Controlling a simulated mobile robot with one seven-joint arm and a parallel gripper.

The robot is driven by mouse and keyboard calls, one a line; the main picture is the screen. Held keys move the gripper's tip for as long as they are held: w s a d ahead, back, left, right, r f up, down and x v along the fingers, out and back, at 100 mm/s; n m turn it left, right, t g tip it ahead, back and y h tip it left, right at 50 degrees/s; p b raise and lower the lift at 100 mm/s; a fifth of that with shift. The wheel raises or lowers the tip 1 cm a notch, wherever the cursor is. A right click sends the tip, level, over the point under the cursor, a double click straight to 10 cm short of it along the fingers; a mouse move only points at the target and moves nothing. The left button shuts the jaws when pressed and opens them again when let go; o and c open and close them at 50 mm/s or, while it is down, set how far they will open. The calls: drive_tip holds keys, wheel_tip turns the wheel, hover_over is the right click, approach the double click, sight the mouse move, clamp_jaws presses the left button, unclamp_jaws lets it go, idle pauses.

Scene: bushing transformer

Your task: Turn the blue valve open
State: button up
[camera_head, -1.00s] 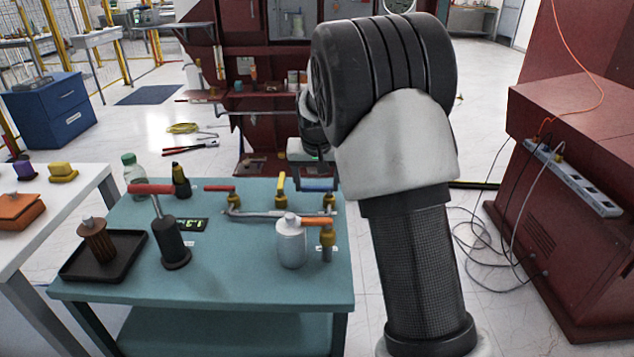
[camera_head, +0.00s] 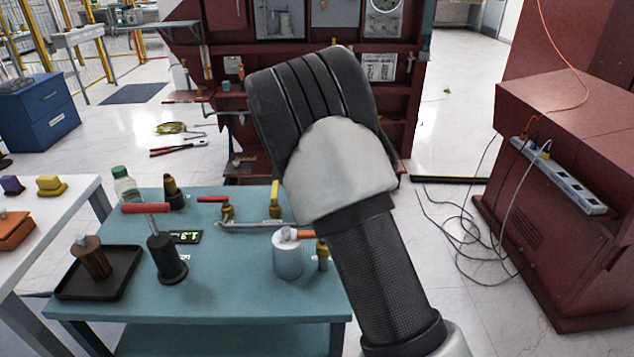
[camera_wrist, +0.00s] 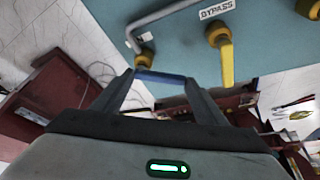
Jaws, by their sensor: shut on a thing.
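The blue valve handle (camera_wrist: 160,77) shows in the wrist view as a short blue bar between my fingertips. My gripper (camera_wrist: 162,82) is shut on it, with one finger at each end of the bar. A brass valve body (camera_wrist: 145,56) is just beyond the handle, by a bent grey pipe (camera_wrist: 160,13). In the head view my arm covers the blue valve and my gripper. How far the handle is turned is hard to tell.
A yellow-handled valve (camera_wrist: 226,60) stands close to the right of my gripper, beside a BYPASS label (camera_wrist: 217,9). On the teal table (camera_head: 220,305) are a red-handled valve (camera_head: 213,199), an orange-handled valve (camera_head: 306,234) and a grey canister (camera_head: 288,257).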

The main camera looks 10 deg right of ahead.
drive_tip(key=m+p, duration=0.1)
drive_tip(key=m, duration=0.1)
drive_tip(key=w+m+g+h+p, duration=0.1)
drive_tip(key=d+m+p, duration=0.1)
drive_tip(key=m, duration=0.1)
drive_tip(key=shift+w+r+m+g, duration=0.15)
drive_tip(key=shift+w+m+g, duration=0.1)
drive_tip(key=shift+m+g, duration=0.05)
drive_tip(key=m, duration=0.1)
drive_tip(key=m+p, duration=0.1)
drive_tip(key=m+g+h+p, duration=0.1)
drive_tip(key=shift+w+d, duration=0.3)
drive_tip(key=shift+d, duration=0.05)
drive_tip(key=shift+w+d+m+g+p, duration=0.15)
drive_tip(key=shift+m+g+p, duration=0.15)
drive_tip(key=shift+m+p, duration=0.35)
drive_tip(key=shift+d+m+g+p, duration=0.15)
drive_tip(key=shift+m+g+p, duration=0.15)
drive_tip(key=shift+m, duration=0.55)
drive_tip(key=o, duration=1.5)
drive_tip(key=p+v, duration=1)
drive_tip(key=v, duration=0.7)
drive_tip(key=shift+r+p, duration=0.15)
drive_tip(key=shift+p, duration=0.2)
